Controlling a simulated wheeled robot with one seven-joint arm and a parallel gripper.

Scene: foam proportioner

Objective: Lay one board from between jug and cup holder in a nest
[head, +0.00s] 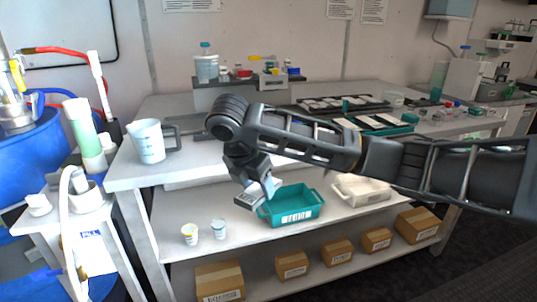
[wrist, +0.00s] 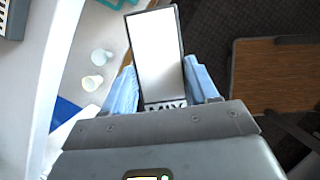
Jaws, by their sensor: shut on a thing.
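My gripper (head: 263,188) is in front of the worktable, above the lower shelf and beside the teal bin. In the wrist view its pale blue fingers (wrist: 165,85) are shut on a board (wrist: 157,55), a white rectangle with a dark rim and dark lettering at its near end. The held board also shows at the gripper in the head view (head: 249,199), tilted and partly hidden. A white jug (head: 147,142) stands at the table's left end. Black trays with pale pieces (head: 345,104) lie at the back of the table; I cannot tell which spots are nests. The cup holder is not clear.
The teal bin (head: 292,206), a white bin (head: 361,190) and two cups (head: 190,234) (head: 219,229) stand on the lower shelf. Cardboard boxes (head: 220,281) line the bottom. My arm hides the table's middle.

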